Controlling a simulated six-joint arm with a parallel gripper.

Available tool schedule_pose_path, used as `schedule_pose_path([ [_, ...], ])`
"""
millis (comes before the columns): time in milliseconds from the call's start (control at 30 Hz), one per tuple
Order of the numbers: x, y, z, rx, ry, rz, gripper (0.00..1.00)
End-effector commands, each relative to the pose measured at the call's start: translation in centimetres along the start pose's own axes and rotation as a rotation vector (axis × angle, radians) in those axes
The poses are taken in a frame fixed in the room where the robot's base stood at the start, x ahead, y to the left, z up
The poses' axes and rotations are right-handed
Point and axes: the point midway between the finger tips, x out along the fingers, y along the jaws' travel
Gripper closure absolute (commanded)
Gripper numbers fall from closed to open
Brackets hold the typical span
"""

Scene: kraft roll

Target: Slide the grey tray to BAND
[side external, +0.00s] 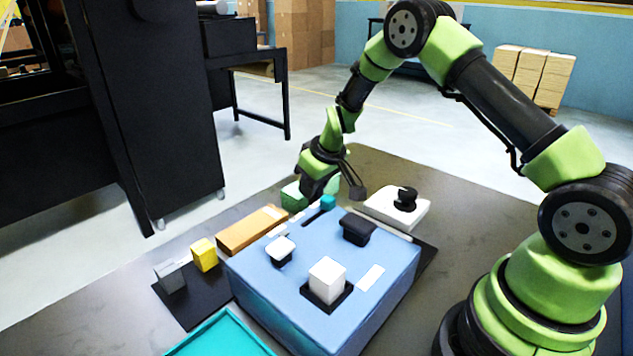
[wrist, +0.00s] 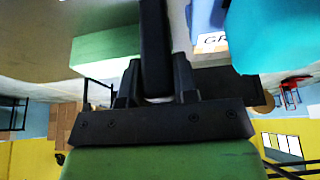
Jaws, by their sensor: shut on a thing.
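My gripper (side external: 318,188) is low behind the far edge of the blue box (side external: 320,268), beside a green block (side external: 293,197) and a teal knob (side external: 328,202). In the wrist view, my gripper (wrist: 158,90) is shut around a dark upright bar (wrist: 155,40). What the bar belongs to is hidden. The green block (wrist: 105,48) lies left of the bar, and a large teal thing (wrist: 275,35) is close at right. A white label (wrist: 213,42) with partly cut letters shows on the blue surface. I cannot clearly make out a grey tray or the word BAND.
The blue box carries a white cube (side external: 327,279), a black knob (side external: 357,229) and a white-capped switch (side external: 281,248). An orange block (side external: 250,230), yellow block (side external: 204,254) and grey block (side external: 170,276) stand left. A teal tray (side external: 222,335) is in front; a white unit (side external: 397,210) stands right.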

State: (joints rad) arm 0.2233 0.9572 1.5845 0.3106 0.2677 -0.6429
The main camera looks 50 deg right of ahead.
Motion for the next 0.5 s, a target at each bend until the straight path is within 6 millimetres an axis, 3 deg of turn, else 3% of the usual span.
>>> schedule_pose_path([
  [33,-0.03,0.05,0.01,0.0,0.0,0.001,0.7],
  [133,-0.03,0.06,0.01,0.0,0.0,0.001,0.47],
  [500,-0.52,0.07,-0.02,0.0,0.001,0.001,0.47],
])
